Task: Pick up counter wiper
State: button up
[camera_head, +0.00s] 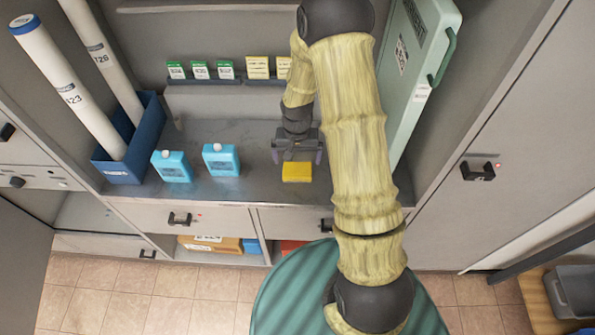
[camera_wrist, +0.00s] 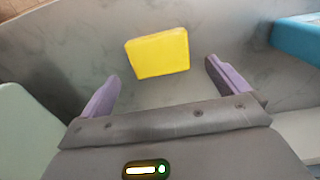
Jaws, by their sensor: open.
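The counter wiper looks like a yellow block (camera_head: 297,172) lying on the dark grey counter (camera_head: 250,188) near its front edge. In the wrist view the yellow block (camera_wrist: 158,53) shows ahead of and between the two purple fingers. My gripper (camera_head: 297,157) is just behind the block in the head view, close to it. My gripper (camera_wrist: 162,82) is open, with nothing between the fingers. I cannot tell how high the fingertips are above the counter.
Two blue bottles (camera_head: 221,159) (camera_head: 171,166) stand left of the block. A blue bin (camera_head: 122,170) with long tubes (camera_head: 68,88) stands farther left. A pale green case (camera_head: 418,62) leans at the right. Small green and yellow cards (camera_head: 258,67) line the back.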

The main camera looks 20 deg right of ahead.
aim_at(297, 169)
jog(key=shift+s+f+p, duration=0.15)
jog(key=shift+f+p, duration=0.35)
jog(key=shift+f, duration=1.85)
jog(key=c, duration=0.9)
